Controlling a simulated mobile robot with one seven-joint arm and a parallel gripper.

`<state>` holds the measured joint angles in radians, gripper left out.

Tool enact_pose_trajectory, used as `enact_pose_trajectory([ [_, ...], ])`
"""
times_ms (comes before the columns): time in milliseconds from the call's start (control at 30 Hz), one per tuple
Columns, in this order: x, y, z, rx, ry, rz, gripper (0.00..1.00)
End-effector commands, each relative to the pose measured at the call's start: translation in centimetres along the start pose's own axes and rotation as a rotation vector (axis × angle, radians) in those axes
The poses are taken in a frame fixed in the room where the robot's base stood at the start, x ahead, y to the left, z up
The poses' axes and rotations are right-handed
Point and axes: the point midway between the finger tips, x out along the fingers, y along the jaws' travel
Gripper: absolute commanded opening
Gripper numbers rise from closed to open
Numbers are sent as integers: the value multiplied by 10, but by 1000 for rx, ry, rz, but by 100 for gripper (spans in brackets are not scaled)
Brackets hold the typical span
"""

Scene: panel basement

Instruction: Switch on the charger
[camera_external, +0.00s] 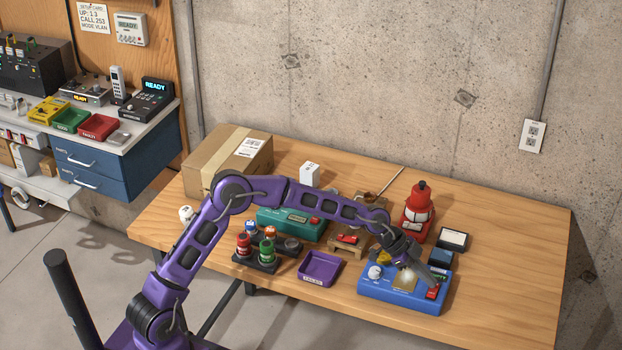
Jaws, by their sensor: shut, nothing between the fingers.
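No label that I can read names the charger. A blue box (373,290) sits at the front right of the wooden table, with a pale round knob (375,272), a lit pale patch (405,280) and a red switch (433,292) on its top. My gripper (428,277) is shut and empty, low over the right part of this box, close to the red switch; whether it touches is too small to tell. The switch's position cannot be told. A teal box (277,220) with a small display and a red part stands further left, partly behind my arm.
A purple tray (319,268) and a rack of coloured pots (265,250) lie left of the blue box. A cardboard box (227,155) fills the back left. The table's right end is clear.

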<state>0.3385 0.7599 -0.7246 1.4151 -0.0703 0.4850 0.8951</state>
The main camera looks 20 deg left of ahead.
Motion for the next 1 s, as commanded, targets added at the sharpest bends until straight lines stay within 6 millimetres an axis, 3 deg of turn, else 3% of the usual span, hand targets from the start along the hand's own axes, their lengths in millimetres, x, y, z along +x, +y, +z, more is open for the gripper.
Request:
enact_pose_trajectory([
  [467, -6, 2, -6, 0, 1, -1, 0],
  [700, -38, -8, -36, 0, 2, -3, 0],
  [1000, -101, -17, -28, 0, 0, -4, 0],
])
